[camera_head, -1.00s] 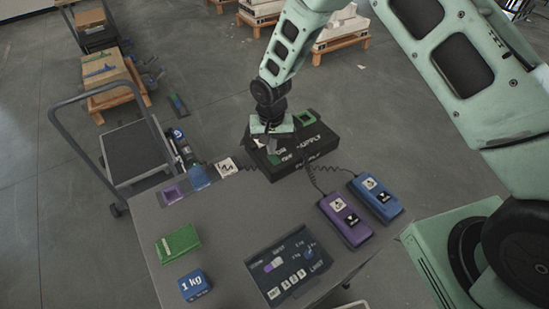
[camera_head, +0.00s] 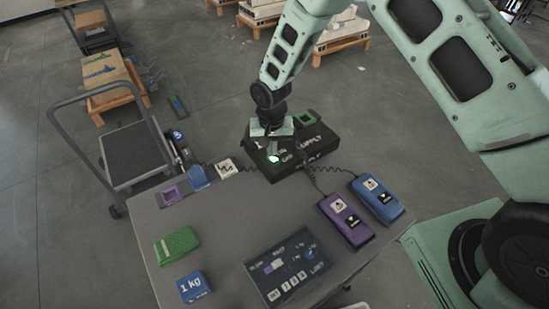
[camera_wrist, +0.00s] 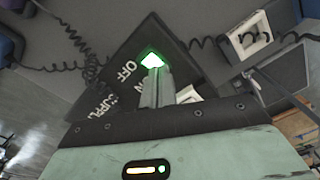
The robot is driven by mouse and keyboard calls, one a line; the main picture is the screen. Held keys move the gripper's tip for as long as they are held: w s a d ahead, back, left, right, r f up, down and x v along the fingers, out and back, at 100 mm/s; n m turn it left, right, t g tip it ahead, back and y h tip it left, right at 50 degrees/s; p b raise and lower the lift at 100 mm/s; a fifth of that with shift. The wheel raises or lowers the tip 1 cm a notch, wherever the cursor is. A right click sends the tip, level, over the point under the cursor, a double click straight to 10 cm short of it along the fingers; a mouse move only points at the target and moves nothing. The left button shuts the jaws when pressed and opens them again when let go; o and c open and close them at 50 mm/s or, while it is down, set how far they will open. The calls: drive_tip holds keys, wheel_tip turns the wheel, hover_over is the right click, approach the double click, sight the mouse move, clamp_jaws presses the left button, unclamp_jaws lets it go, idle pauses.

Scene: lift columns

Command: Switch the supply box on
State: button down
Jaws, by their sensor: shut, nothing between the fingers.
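The black supply box (camera_head: 312,158) stands at the back edge of the table, with white lettering for supply and off. A small switch on it (camera_head: 274,158) glows bright green-white; it also shows lit in the wrist view (camera_wrist: 152,60), right at my fingertips. My gripper (camera_head: 271,148) is over the box's left part, shut and empty, with its fingers pointing down at the lit switch. In the wrist view the closed fingers (camera_wrist: 155,82) reach the near edge of the switch; I cannot tell whether they touch it. My gripper hides part of the box top.
Purple (camera_head: 345,220) and blue (camera_head: 377,198) pendants lie right of the box, on coiled cables. A dark panel (camera_head: 292,265), a green block (camera_head: 177,245) and a blue 1 kg weight (camera_head: 194,287) lie nearer. A trolley (camera_head: 134,152) stands left. The table's middle is clear.

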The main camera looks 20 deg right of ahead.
wheel_tip(320, 180, up, 7)
drive_tip(key=p, duration=0.3)
drive_tip(key=shift+p, duration=0.35)
drive_tip(key=shift+f, duration=0.1)
idle(0.3)
